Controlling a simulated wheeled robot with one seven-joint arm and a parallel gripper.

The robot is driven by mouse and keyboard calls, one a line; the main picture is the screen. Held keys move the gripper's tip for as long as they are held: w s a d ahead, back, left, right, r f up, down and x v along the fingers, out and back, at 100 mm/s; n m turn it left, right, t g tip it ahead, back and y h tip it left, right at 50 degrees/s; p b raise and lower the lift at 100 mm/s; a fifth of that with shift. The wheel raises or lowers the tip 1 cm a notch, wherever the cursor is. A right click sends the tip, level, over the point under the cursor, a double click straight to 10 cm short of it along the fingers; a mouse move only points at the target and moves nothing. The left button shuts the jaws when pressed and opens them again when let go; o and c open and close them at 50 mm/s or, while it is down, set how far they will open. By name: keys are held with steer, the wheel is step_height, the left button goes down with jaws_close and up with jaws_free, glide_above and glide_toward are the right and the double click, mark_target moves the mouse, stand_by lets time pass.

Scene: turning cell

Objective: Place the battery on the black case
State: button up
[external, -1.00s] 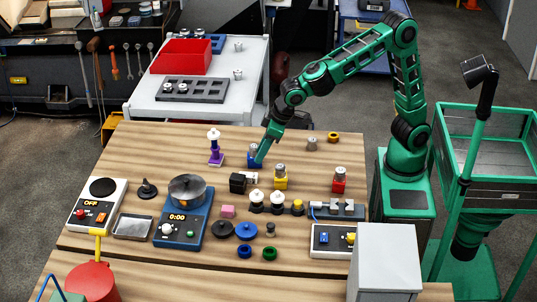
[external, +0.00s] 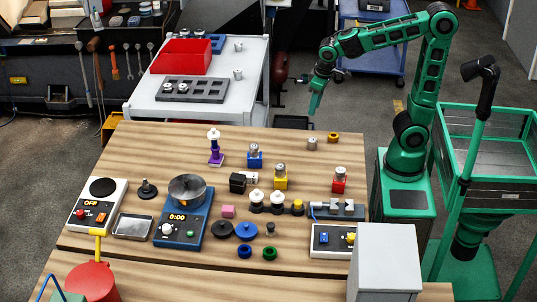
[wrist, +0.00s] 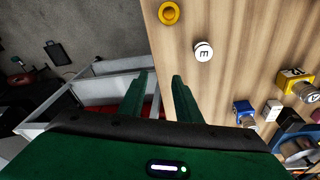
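A small black case-like block (external: 238,183) sits on the wooden table, with a small white block (external: 250,176) close at its right; this may be the battery, but I cannot tell. In the wrist view the white block (wrist: 272,110) lies near the right edge, by a dark block (wrist: 290,127). My gripper (external: 315,106) is raised beyond the table's far edge, away from both. In the wrist view its two green fingers (wrist: 158,88) stand apart with nothing between them.
A blue block (external: 255,160), a yellow block (external: 280,182) and a red block (external: 339,185) carry metal cylinders. A lone cylinder (external: 312,144) and a yellow ring (external: 333,138) lie near the far edge. A white cart (external: 252,85) holds a red bin (external: 181,57).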

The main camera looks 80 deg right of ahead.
steer(key=s+d+f+m+g, duration=0.1)
steer(key=s+d+f, duration=0.1)
steer(key=s+d, duration=0.4)
steer(key=s, duration=0.5)
steer(key=shift+s+m+y, duration=0.25)
steer(key=shift+m+y, duration=0.05)
steer(key=o, duration=0.4)
steer(key=shift+m+g+y, duration=0.4)
steer(key=shift+m+y, duration=0.2)
steer(key=s+f, duration=0.1)
steer(key=s, duration=0.2)
steer(key=s+f, duration=0.1)
steer(key=s, duration=0.2)
steer(key=s+d+f, duration=0.1)
steer(key=s, duration=0.2)
steer(key=shift+s, duration=0.3)
